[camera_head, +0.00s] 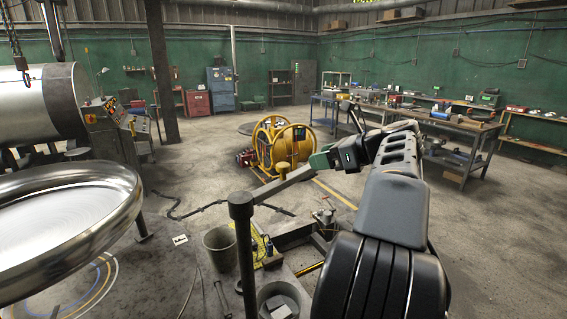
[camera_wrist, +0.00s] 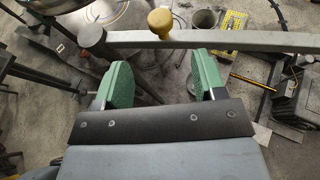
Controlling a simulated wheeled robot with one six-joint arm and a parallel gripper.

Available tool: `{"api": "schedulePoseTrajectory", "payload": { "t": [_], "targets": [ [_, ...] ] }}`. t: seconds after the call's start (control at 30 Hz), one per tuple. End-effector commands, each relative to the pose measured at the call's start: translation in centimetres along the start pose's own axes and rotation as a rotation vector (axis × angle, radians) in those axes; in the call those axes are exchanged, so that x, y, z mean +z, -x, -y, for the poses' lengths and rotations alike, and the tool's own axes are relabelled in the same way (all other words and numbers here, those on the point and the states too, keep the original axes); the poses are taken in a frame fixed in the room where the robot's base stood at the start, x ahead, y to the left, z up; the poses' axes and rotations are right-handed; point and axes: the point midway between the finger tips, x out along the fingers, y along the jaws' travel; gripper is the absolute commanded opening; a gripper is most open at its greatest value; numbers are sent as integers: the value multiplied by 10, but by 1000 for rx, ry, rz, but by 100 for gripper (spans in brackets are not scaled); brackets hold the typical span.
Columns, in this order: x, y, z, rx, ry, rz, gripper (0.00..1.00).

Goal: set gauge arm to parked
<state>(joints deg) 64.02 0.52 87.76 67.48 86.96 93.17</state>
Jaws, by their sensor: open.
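The gauge arm (camera_head: 270,188) is a straight grey bar that runs from the top of a dark post (camera_head: 241,235) up and right toward my gripper. A yellow knob (camera_head: 283,168) stands on the bar. In the wrist view the bar (camera_wrist: 255,41) crosses the top of the picture, with the yellow knob (camera_wrist: 160,22) on it and the dark post (camera_wrist: 93,40) at its left end. My gripper (camera_wrist: 161,72) has green fingers spread apart with nothing between them, just short of the bar below the knob. In the head view my gripper (camera_head: 324,159) is partly hidden by its own wrist.
A large shiny metal dish (camera_head: 120,205) fills the left. Buckets (camera_head: 219,249) stand on the floor near the post. A yellow reel-like machine (camera_head: 283,143) stands behind the bar. A workbench (camera_head: 455,125) is at the right. The floor at the right is clear.

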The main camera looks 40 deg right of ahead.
Motion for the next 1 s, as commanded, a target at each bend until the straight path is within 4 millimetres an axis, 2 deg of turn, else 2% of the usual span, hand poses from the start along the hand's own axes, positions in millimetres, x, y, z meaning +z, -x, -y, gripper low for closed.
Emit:
{"api": "schedulePoseTrajectory", "payload": {
  "t": [0.5, 0.73, 1.0],
  "targets": [
    [0, -95, -1, 5, 0, -3, 64],
    [0, -118, -1, 2, 0, -2, 64],
    [-1, -126, -1, 0, 0, -2, 64]
  ]
}}
